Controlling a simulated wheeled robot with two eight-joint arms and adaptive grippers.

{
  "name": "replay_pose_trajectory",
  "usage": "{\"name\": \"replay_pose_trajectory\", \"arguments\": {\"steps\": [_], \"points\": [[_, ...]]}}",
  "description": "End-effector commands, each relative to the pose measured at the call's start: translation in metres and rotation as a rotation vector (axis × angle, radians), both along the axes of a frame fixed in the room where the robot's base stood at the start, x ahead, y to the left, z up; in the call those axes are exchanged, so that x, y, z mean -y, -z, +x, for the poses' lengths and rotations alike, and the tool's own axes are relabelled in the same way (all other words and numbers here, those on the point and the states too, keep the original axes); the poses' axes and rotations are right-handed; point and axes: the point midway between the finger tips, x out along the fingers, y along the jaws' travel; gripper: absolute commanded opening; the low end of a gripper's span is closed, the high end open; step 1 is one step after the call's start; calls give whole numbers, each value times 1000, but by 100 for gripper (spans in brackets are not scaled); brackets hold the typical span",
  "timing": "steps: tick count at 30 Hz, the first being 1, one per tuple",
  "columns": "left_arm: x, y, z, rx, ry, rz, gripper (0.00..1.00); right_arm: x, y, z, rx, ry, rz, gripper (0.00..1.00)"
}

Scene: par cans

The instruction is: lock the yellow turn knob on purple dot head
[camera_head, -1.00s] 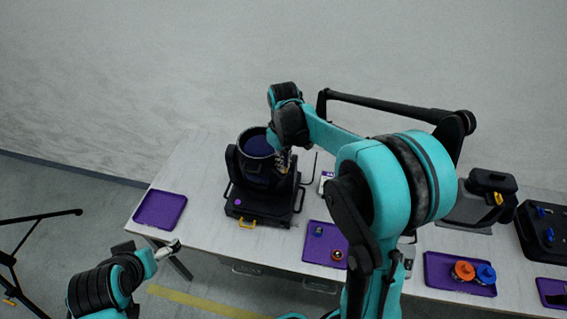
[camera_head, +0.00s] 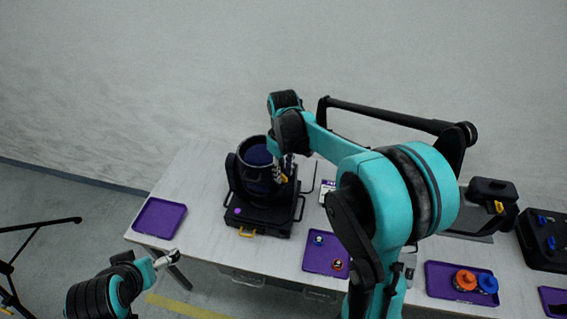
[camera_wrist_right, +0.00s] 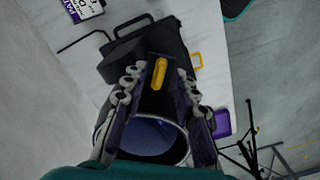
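The purple dot head is a black moving-head light (camera_head: 257,178) on a black base with a purple dot (camera_head: 238,211). A yellow turn knob (camera_wrist_right: 160,73) is on the dark yoke arm at its right side. It shows small in the head view (camera_head: 284,178). My right gripper (camera_wrist_right: 158,88) is open, with one finger on each side of the yoke arm and knob. I see gaps beside the knob; contact is not clear. In the head view the right gripper (camera_head: 281,170) points down at the yoke. My left gripper (camera_head: 168,260) is away at the table's front left; its opening is too small to judge.
An empty purple tray (camera_head: 159,218) lies at left on the white table (camera_head: 205,190). Other purple trays (camera_head: 312,263) (camera_head: 435,272) hold small parts and orange and blue knobs (camera_head: 465,280). A second black light (camera_head: 488,193) stands at right, beside a black case (camera_head: 545,240).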

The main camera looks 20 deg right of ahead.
Motion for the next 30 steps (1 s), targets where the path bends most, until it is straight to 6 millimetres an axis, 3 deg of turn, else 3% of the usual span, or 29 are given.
{"name": "replay_pose_trajectory", "arguments": {"steps": [12, 16, 21, 30], "points": [[0, 0, 0, 0, 0, 0, 100, 0, -83, 0, 0, 0, 0, 28], [0, 0, 0, 0, 0, 0, 100, 0, -102, 0, 0, 0, 0, 28], [0, 0, 0, 0, 0, 0, 100, 0, -114, 0, 0, 0, 0, 28], [0, 0, 0, 0, 0, 0, 100, 0, -115, 0, 0, 0, 0, 28]]}}
